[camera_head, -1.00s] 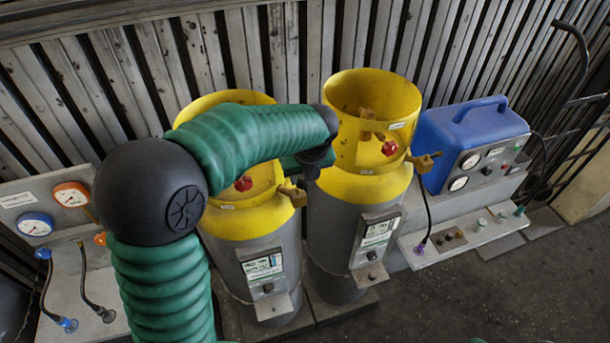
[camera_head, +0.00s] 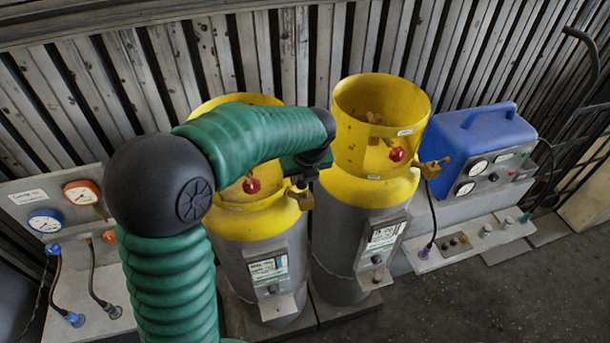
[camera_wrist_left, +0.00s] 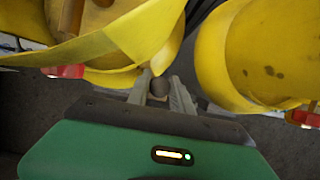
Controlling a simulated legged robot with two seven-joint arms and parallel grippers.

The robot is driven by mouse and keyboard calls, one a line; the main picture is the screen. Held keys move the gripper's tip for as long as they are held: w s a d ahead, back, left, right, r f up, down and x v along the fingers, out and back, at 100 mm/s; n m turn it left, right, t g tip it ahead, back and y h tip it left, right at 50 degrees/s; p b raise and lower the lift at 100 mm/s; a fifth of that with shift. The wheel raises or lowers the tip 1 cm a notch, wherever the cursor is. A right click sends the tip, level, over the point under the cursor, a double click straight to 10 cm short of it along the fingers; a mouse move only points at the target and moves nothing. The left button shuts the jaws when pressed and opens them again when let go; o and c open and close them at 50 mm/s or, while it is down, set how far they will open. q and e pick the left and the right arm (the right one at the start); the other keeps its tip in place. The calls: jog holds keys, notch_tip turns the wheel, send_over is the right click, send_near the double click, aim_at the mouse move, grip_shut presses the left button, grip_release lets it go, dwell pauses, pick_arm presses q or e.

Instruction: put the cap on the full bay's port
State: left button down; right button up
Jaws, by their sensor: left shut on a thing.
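My left gripper (camera_wrist_left: 160,92) is shut on a small dark round piece (camera_wrist_left: 159,86), which looks like the cap, between its fingertips in the left wrist view. In the head view my wrist hides the fingers, above the gap between the two cylinders. The left cylinder (camera_head: 252,229) and right cylinder (camera_head: 345,225) are grey with yellow collars, red valve knobs and brass side fittings (camera_head: 301,194) (camera_head: 431,168). Each has a label and a small bracket on its front. I cannot tell which bay is full. My right gripper is out of view.
A blue case (camera_head: 480,145) with gauges stands on the right, above a ledge (camera_head: 455,255) with several small fittings and hose ends. A panel with an orange gauge (camera_head: 83,192) and a blue-rimmed gauge (camera_head: 46,221) stands on the left. Slatted wall behind; open floor front right.

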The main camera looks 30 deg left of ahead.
aim_at(303, 195)
pick_arm(q)
jog(key=shift+f, duration=0.2)
jog(key=shift+d+f+b, duration=0.3)
jog(key=shift+d+f, duration=0.05)
jog(key=shift+f, duration=0.1)
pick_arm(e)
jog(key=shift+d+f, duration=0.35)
pick_arm(q)
jog(key=shift+f, duration=0.1)
jog(key=shift+a+f, duration=0.1)
jog(key=shift+f, duration=0.15)
jog(key=shift+s, duration=0.1)
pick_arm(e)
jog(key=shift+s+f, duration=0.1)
pick_arm(q)
jog(key=shift+f, duration=0.25)
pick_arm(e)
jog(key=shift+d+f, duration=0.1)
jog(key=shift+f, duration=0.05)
pick_arm(q)
jog(key=shift+f+b, duration=0.15)
jog(key=shift+b, duration=0.15)
jog(key=shift+f, duration=0.1)
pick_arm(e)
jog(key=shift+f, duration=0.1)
